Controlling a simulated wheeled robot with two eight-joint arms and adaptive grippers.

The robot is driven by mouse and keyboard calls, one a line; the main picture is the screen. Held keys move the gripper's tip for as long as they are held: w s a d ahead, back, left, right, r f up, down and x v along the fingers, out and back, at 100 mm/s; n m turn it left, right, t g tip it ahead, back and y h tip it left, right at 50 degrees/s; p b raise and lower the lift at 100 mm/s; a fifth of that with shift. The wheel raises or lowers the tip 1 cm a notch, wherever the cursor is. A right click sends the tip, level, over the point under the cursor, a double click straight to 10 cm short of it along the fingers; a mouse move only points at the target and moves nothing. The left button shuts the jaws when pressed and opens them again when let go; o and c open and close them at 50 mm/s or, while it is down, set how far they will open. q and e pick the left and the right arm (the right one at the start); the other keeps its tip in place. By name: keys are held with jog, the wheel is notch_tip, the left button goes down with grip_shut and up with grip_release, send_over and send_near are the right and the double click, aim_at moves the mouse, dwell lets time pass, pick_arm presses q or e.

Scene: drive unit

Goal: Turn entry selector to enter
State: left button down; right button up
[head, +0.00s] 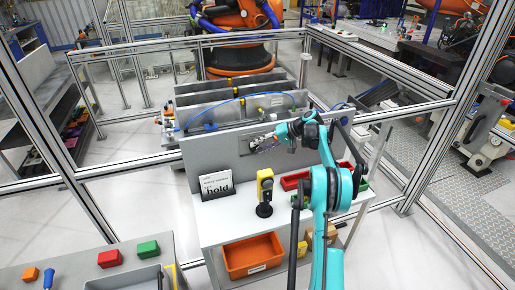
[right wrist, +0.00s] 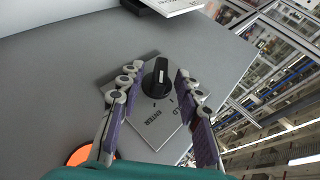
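The entry selector (right wrist: 158,78) is a black knob with a white mark on a light grey plate (right wrist: 152,120) in the right wrist view. The plate carries the word ENTER and a second label, partly hidden by a finger and ending in LD. My right gripper (right wrist: 160,71) is open, with one purple-padded finger on each side of the knob; I see gaps between the pads and knob. In the head view my right gripper (head: 262,144) is at the grey panel (head: 210,155) and hides the selector. My left gripper is not in view.
A sign reading "hold" (head: 216,185) stands on the bench left of the arm. A yellow and black device (head: 265,192) stands beside it. Red bins (head: 295,181) sit behind my arm, and an orange bin (head: 253,256) is below. A metal frame surrounds the cell.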

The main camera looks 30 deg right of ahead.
jog(key=v, duration=1)
jog(key=shift+s+d, duration=0.2)
jog(key=shift+d, duration=0.05)
jog(key=shift+r, duration=0.1)
jog(key=s+a+n+g+h+b, duration=0.1)
jog(key=s+a+h+b, duration=0.2)
jog(key=a, duration=0.9)
jog(key=s+a+g+h+b, duration=0.1)
jog(key=s+a+b, duration=0.3)
jog(key=a, duration=0.8)
jog(key=s+a+f+n+h+b, duration=0.1)
jog(key=s+a+f, duration=0.3)
jog(key=s, duration=0.4)
jog(key=s+a+f+n+t+h+b, duration=0.1)
jog(key=s+a+f+b, duration=0.1)
jog(key=s+a+f, duration=0.2)
jog(key=s+a+f+n+t+h+b, duration=0.1)
jog(key=s+a+f+h+b, duration=0.1)
jog(key=s+a+f, duration=0.3)
jog(key=s+f, duration=0.3)
jog(key=s, duration=0.4)
jog(key=shift+s+n+b, duration=0.35)
jog(key=shift+s+n, duration=0.05)
